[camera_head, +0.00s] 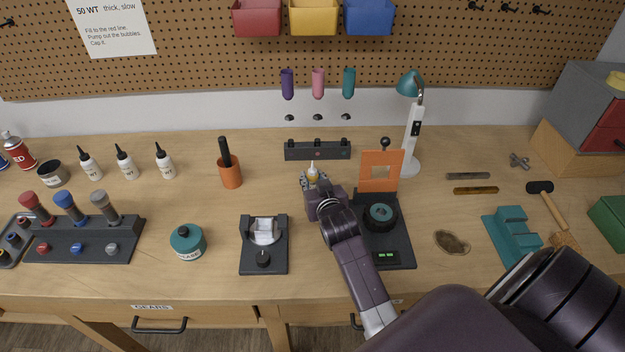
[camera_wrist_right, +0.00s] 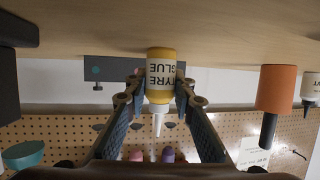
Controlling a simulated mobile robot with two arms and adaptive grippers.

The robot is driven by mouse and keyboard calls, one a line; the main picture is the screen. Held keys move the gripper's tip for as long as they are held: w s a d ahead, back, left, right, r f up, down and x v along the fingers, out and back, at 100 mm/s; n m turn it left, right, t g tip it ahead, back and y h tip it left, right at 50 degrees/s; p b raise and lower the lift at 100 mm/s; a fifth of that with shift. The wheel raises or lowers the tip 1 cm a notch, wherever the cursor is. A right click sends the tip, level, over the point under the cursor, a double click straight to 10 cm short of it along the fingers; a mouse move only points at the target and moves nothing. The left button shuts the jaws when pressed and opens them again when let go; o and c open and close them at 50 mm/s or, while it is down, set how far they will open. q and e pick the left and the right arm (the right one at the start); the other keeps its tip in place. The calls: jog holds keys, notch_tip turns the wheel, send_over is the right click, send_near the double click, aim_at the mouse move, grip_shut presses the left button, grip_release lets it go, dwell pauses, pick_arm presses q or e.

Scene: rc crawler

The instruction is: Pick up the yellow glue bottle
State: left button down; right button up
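The yellow glue bottle (camera_wrist_right: 161,72) shows in the right wrist view, labelled "TYRE GLUE", with a white cap and nozzle. That view is upside down, and the bottle stands upright on the wooden bench. My right gripper (camera_wrist_right: 159,92) is open, with one finger on each side of the bottle; a narrow gap seems to show at the left. In the head view only the top of the bottle (camera_head: 313,168) shows, and my right gripper (camera_head: 314,180) hides the rest. My left gripper is not in view.
A dark rack (camera_head: 317,151) stands just behind the bottle. A dark stand with an orange panel (camera_head: 381,170) is close on the right. An orange cup (camera_head: 230,172) stands to the left, and a dark-framed device (camera_head: 264,258) is at the front left.

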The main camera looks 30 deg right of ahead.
grip_shut()
jog(key=shift+r, duration=0.1)
